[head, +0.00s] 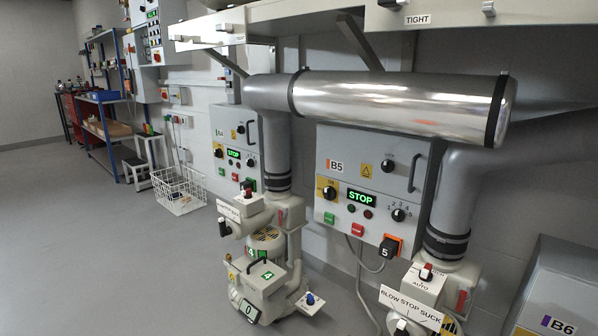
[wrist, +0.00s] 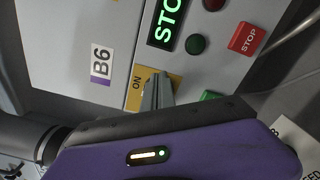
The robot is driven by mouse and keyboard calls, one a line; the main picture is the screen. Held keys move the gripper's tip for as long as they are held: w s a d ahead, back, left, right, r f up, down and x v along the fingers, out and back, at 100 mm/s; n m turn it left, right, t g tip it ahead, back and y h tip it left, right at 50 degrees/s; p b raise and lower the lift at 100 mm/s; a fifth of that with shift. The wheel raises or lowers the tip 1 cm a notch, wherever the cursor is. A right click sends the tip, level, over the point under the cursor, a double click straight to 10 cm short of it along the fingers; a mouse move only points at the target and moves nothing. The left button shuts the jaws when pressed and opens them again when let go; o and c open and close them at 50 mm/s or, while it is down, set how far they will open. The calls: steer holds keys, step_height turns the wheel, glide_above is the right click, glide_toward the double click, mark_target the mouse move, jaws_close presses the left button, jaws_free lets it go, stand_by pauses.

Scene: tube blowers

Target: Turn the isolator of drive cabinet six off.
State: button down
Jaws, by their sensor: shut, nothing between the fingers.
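Drive cabinet six, the grey box labelled B6 (wrist: 118,35), fills the top of the wrist view, turned on its side. Its isolator (wrist: 136,94) shows as a yellow plate marked ON, to the right of the B6 label. My gripper (wrist: 158,84) is shut and empty, with its grey fingers in front of the yellow plate. They hide the plate's right part and any knob on it. I cannot tell whether the fingertips touch it. In the head view only a top corner of cabinet B6 (head: 575,283) shows at the bottom right; the isolator and gripper are out of that view.
Near the fingers on B6 are a green STOP display (wrist: 168,22), a red STOP button (wrist: 247,38) and a dark green lamp (wrist: 195,44). Cabinet B5 (head: 385,150) and pipework stand left of B6 in the head view. Open floor (head: 100,250) lies far left.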

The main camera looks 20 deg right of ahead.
steer(key=shift+w+a+r+p, duration=0.15)
steer(key=shift+w+r+p, duration=0.2)
steer(key=shift+r+p, duration=0.6)
steer(key=shift+w+a+p, duration=0.15)
steer(key=shift+w+p, duration=0.1)
steer(key=shift+p, duration=0.25)
steer(key=shift+r, duration=0.1)
steer(key=p+v, duration=0.5)
steer(key=v, duration=0.1)
steer(key=shift+s, duration=0.35)
stand_by(0.3)
steer(key=shift+r, duration=0.15)
